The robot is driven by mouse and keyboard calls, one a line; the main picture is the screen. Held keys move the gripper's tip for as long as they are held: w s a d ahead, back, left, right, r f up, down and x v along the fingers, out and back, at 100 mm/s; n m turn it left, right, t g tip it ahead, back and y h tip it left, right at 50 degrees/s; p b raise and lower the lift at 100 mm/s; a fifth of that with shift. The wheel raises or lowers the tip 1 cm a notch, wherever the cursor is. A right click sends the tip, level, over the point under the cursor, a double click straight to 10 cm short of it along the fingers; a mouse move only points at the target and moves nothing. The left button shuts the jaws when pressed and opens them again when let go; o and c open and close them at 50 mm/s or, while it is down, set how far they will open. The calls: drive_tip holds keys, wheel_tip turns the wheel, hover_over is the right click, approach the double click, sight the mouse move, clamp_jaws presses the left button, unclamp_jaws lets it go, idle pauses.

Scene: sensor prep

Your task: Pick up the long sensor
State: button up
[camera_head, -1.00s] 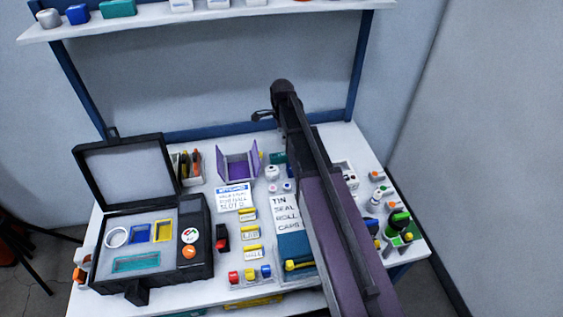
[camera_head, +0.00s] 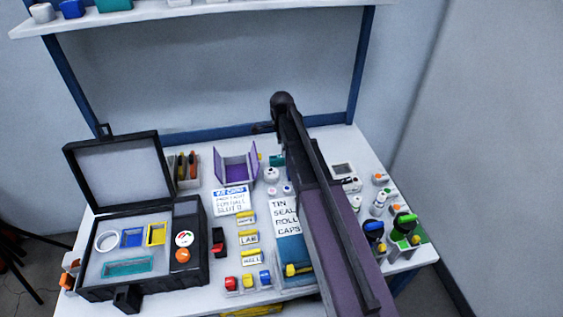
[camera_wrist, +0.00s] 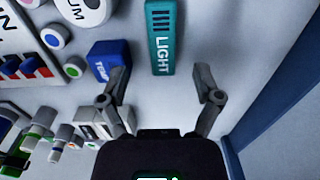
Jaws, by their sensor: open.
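The long sensor is a teal bar marked LIGHT (camera_wrist: 160,40) in the wrist view, lying on the white table. In the head view its teal end (camera_head: 277,160) shows just left of my arm. My gripper (camera_wrist: 162,82) is open, with one finger on each side in the wrist view. The near end of the LIGHT bar lines up with the gap between the fingertips. Nothing is held, and the gap in height cannot be told. In the head view my arm hides most of the gripper.
A blue TEMP block (camera_wrist: 106,62) lies close to the left finger. A white round sensor (camera_wrist: 82,10) is beyond it. A blue rail (camera_wrist: 278,90) runs along the right. The open black case (camera_head: 192,268), purple holder (camera_head: 231,165) and TIN card (camera_head: 287,216) stand on the table.

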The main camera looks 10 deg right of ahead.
sight(281, 157)
drive_tip(key=shift+f, duration=0.15)
drive_tip(key=shift+w+a+f+b, duration=0.1)
drive_tip(key=shift+w+f+b, duration=0.05)
drive_tip(key=shift+f+b, duration=2.4)
drive_tip(key=shift+r, duration=0.1)
clamp_jaws()
